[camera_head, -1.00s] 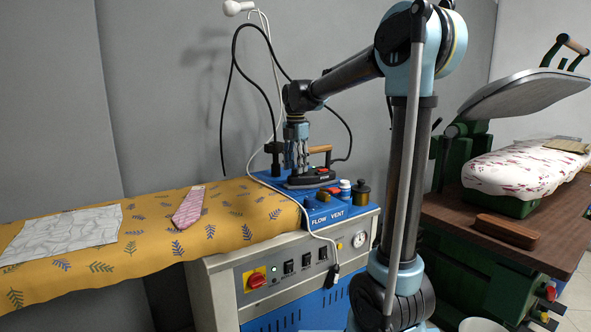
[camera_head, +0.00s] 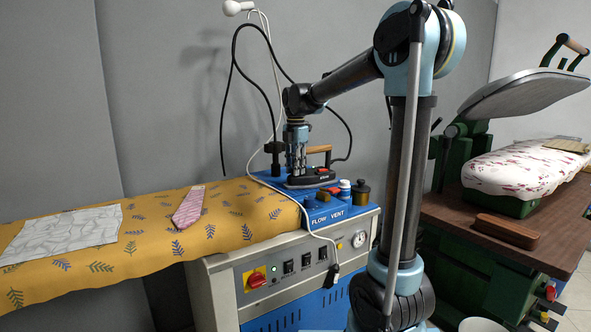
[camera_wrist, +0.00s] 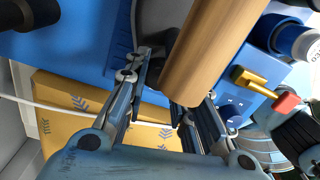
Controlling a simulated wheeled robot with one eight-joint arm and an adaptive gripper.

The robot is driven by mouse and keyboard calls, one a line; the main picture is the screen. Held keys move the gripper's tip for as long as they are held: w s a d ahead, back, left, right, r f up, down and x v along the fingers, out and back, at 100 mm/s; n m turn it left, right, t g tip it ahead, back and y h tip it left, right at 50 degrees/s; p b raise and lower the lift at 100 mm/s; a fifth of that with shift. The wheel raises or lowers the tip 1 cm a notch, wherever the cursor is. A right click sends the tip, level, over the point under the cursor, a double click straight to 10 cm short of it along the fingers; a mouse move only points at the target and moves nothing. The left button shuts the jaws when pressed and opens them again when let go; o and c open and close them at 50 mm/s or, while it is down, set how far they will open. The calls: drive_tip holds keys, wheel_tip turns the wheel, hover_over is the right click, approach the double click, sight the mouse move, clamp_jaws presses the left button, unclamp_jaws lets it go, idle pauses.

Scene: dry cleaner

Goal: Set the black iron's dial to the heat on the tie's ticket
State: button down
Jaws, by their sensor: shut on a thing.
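The black iron (camera_head: 320,178) with a wooden handle (camera_head: 319,149) sits on the blue top of the ironing unit. My gripper (camera_head: 296,168) points down at the iron, close beside the handle. In the wrist view the wooden handle (camera_wrist: 213,50) covers part of the fingers and part of the dark iron body (camera_wrist: 160,22). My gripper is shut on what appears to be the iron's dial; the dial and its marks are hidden. The pink tie (camera_head: 189,208) lies on the yellow patterned board. A pale patch shows at its upper end, too small to read as a ticket.
The board's yellow cover (camera_head: 240,208) carries a pale patterned cloth (camera_head: 65,235) at left. Bottles and knobs (camera_head: 361,190) stand right of the iron. A cord hangs across the unit's front. A press (camera_head: 525,165) and a brown brush (camera_head: 507,230) are at right.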

drive_tip(key=m, duration=0.3)
drive_tip(key=shift+m, duration=0.3)
drive_tip(key=c, duration=1.3)
unclamp_jaws()
wheel_tip(320, 180, up, 12)
drive_tip(key=shift+w+f, duration=0.1)
